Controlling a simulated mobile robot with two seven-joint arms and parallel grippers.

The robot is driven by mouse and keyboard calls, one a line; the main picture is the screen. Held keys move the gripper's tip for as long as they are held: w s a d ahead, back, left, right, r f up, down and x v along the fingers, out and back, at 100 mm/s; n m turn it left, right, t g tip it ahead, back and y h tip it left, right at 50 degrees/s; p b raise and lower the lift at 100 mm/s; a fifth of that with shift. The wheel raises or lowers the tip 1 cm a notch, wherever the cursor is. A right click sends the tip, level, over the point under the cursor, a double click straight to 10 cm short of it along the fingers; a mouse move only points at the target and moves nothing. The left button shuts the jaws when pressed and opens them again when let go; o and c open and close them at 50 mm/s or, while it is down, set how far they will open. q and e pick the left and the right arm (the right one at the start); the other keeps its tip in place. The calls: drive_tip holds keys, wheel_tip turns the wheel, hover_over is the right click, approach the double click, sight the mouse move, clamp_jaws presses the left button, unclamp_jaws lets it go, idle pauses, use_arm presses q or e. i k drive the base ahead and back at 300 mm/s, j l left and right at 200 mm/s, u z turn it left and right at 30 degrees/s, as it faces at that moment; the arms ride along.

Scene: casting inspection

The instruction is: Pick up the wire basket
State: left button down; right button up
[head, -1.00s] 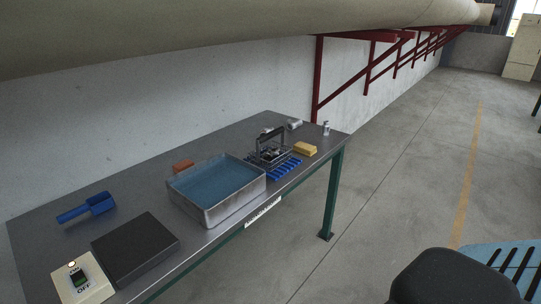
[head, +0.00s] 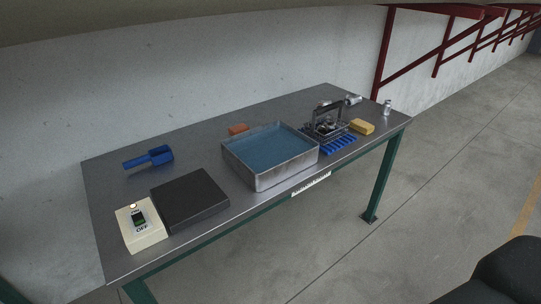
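The wire basket (head: 326,126) is a small dark metal basket with a raised handle. It stands upright at the right part of the grey metal table, at the back edge of a blue slatted rack (head: 338,144). Some small metal pieces seem to be in it, too small to make out. Neither of my grippers shows in the head view.
A metal tank of blue liquid (head: 287,173) stands just left of the basket. A yellow sponge-like block (head: 362,126) and small metal cylinders (head: 387,107) lie to its right. A black plate (head: 189,199), a switch box (head: 140,226), a blue scoop (head: 149,158) and an orange block (head: 238,129) are further left.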

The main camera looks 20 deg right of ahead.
sight(321, 110)
drive_tip(key=u, duration=0.35)
drive_tip(key=l+u, duration=0.35)
drive_tip(key=k+l+u, duration=0.1)
drive_tip(key=l+u, duration=0.3)
drive_tip(key=k+l+u, duration=0.1)
drive_tip(key=l, duration=0.2)
drive_tip(key=l+u, duration=0.1)
drive_tip(key=l, duration=0.2)
drive_tip(key=k+l+u, duration=0.1)
drive_tip(key=l, duration=0.2)
drive_tip(key=k+l, duration=0.2)
drive_tip(key=l, duration=0.25)
drive_tip(key=k+l, duration=0.15)
drive_tip(key=l, duration=0.25)
drive_tip(key=k+l+u, duration=0.1)
drive_tip(key=l, duration=0.35)
drive_tip(key=k+l, duration=0.25)
drive_tip(key=l, duration=0.15)
drive_tip(key=k+l, duration=0.2)
drive_tip(key=l, duration=0.2)
drive_tip(key=k+l+u, duration=0.1)
drive_tip(key=l, duration=0.3)
drive_tip(key=k, duration=0.1)
